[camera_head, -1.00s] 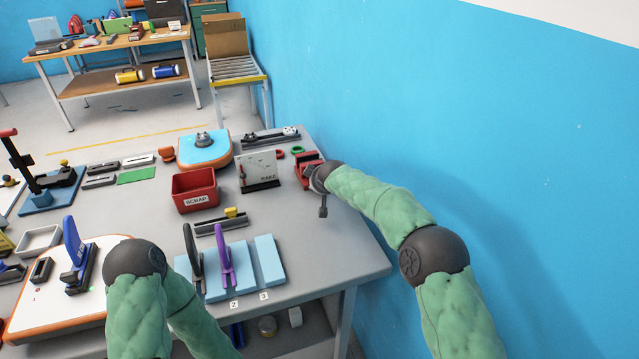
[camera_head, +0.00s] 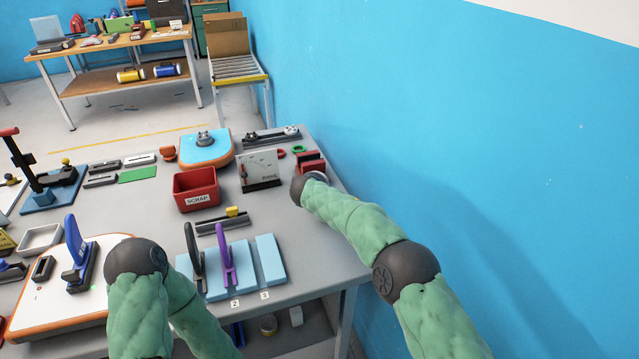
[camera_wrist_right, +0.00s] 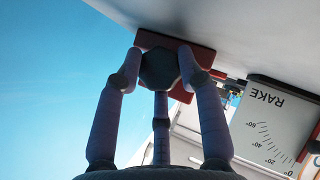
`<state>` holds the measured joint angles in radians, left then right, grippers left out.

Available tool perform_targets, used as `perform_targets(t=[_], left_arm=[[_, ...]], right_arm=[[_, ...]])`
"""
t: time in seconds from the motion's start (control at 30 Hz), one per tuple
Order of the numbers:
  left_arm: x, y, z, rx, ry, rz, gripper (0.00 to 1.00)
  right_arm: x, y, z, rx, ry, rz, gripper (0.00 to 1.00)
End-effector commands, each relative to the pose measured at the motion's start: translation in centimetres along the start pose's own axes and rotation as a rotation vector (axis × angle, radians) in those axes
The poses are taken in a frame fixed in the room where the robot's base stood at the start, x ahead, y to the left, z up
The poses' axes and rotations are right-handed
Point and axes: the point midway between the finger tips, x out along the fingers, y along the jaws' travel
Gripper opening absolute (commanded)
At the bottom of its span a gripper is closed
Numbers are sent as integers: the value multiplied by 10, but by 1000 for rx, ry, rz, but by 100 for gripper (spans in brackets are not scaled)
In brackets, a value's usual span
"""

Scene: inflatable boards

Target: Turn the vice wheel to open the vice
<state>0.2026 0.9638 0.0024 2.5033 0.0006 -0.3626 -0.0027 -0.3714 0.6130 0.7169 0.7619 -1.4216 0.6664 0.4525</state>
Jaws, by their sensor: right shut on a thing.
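The red vice (camera_head: 312,161) stands at the right edge of the grey bench, close to the blue wall. Its body also shows in the right wrist view (camera_wrist_right: 150,40). The dark, many-sided vice wheel (camera_wrist_right: 160,72) sits in front of the red body there. My right gripper (camera_wrist_right: 159,60) is shut on the wheel, with fingers on both sides of it and one below. In the head view my right wrist hides the wheel and these fingers. How far the vice jaws stand apart cannot be told. My left arm is at the lower left, with its gripper out of view.
A white RAKE gauge plate (camera_head: 259,169) stands just left of the vice. A red SCRAP bin (camera_head: 196,190) is further left. Light blue blocks with upright fins (camera_head: 228,265) lie nearer the front. The blue wall (camera_head: 480,150) limits room at the right.

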Motion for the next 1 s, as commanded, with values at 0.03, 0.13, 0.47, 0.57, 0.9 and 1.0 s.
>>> perform_targets(t=[0.03, 0.13, 0.47, 0.57, 0.9, 1.0], left_arm=[[0, 0, 0, 0, 0, 0, 40], [0, 0, 0, 0, 0, 0, 40], [0, 0, 0, 0, 0, 0, 40], [0, 0, 0, 0, 0, 0, 40], [0, 0, 0, 0, 0, 0, 40], [0, 0, 0, 0, 0, 0, 40]], right_arm=[[0, 0, 1, -9, -3, 9, 5], [0, 0, 0, -17, -4, 17, 5], [0, 0, 0, -16, -3, 16, 61], [0, 0, 0, -16, -3, 16, 63], [0, 0, 1, -1, -2, 1, 63], [0, 1, 1, 30, 4, -28, 63]])
